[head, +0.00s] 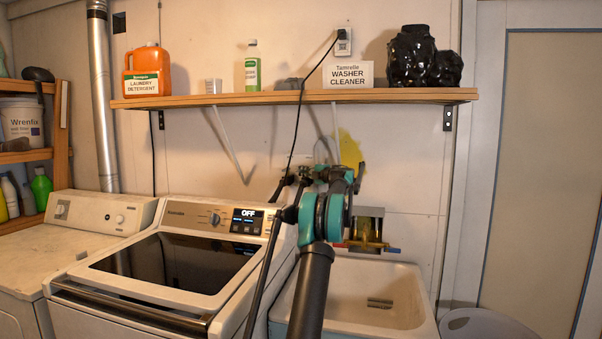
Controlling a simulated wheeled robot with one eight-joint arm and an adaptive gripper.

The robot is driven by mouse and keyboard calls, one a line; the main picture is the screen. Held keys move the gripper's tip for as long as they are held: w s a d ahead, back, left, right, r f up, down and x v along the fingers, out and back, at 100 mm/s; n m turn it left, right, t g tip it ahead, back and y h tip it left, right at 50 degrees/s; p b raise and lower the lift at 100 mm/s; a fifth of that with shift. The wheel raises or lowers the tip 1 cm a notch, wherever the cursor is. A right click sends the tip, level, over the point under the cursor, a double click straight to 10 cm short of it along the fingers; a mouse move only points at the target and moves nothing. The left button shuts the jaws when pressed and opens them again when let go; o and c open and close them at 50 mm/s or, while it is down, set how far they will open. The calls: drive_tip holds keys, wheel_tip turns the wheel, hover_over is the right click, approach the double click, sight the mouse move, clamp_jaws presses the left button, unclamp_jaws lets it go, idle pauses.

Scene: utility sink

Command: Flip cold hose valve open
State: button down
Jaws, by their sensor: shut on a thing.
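My arm rises from the bottom centre to teal joints in front of the sink wall. My gripper cannot be made out clearly among the dark arm parts beyond those joints, and what its jaws are on is hidden. A grey metal box with brass fittings (367,226) is on the wall above the sink, just right of the arm. A blue handle (393,250) sticks out at its lower right, with no gripper visible on it. A red handle (341,245) shows at its lower left, close beside the teal joint.
The utility sink (418,312) stands below the box. A washer (165,262) with a lit OFF display is to its left. A wooden shelf (210,101) with bottles and a sign runs above. A black cord (303,100) hangs from the wall outlet. A closed door is at right.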

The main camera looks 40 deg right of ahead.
idle(0.3)
drive_tip(key=c, duration=1.6)
unclamp_jaws()
drive_tip(key=shift+c, duration=0.2)
drive_tip(key=shift+w+h, duration=0.1)
drive_tip(key=shift+h, duration=0.2)
